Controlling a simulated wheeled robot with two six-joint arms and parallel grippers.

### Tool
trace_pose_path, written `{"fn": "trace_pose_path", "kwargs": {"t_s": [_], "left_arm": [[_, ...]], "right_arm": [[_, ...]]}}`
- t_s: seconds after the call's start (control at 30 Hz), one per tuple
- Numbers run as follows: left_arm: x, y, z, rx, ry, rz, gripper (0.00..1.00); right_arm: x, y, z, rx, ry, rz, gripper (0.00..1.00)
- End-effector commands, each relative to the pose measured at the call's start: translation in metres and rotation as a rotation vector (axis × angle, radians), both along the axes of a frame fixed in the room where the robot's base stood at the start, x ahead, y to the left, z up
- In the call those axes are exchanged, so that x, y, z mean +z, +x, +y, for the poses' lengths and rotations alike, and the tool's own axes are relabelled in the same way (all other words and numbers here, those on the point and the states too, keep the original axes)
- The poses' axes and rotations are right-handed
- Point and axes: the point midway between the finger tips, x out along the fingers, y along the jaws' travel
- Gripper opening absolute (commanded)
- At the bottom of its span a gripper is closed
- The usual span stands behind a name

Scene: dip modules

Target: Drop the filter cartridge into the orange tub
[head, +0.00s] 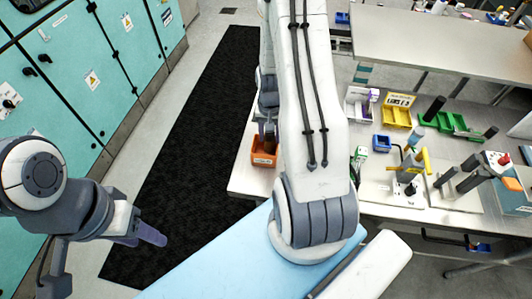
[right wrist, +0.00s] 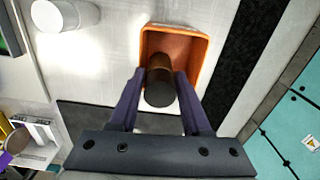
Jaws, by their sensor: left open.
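The orange tub (head: 263,160) stands at the left edge of the white table in the head view. It also shows in the right wrist view (right wrist: 190,48). The filter cartridge (right wrist: 160,82) is a dark cylinder with a brownish far part, between the purple fingers of my right gripper (right wrist: 160,78). The fingers appear to touch it on both sides. Its far end overlaps the tub's opening; whether it touches the floor of the tub is hidden. In the head view the cartridge (head: 268,136) shows dark at the tub. My left gripper (head: 148,236) is open and empty above the floor, far from the table.
The table to the right holds a white bin (head: 360,104), a yellow bin (head: 396,116), a green bin (head: 447,122), a small blue bin (head: 382,143) and several upright cylinders. Teal cabinets (head: 95,75) and a black floor mat (head: 200,130) lie left.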

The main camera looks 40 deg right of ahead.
Motion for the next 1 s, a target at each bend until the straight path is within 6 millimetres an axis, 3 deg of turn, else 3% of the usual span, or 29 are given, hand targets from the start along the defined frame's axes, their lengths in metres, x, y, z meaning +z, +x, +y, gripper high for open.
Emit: {"fn": "trace_pose_path", "kwargs": {"t_s": [0.03,0.07,0.47,1.0], "left_arm": [[0.0,0.0,0.0,0.0,0.0,0.0,0.5],[0.0,0.0,0.0,0.0,0.0,0.0,0.5],[-0.002,0.0,0.0,0.0,0.0,0.0,0.5],[-0.022,0.0,0.0,0.004,0.0,0.0,0.5]], "right_arm": [[0.0,0.0,0.0,0.0,0.0,0.0,0.7],[0.0,0.0,0.0,0.0,0.0,0.0,0.78],[0.005,0.001,-0.001,0.0,-0.001,-0.002,0.78],[0.091,0.001,-0.001,0.0,-0.002,-0.005,0.78]]}}
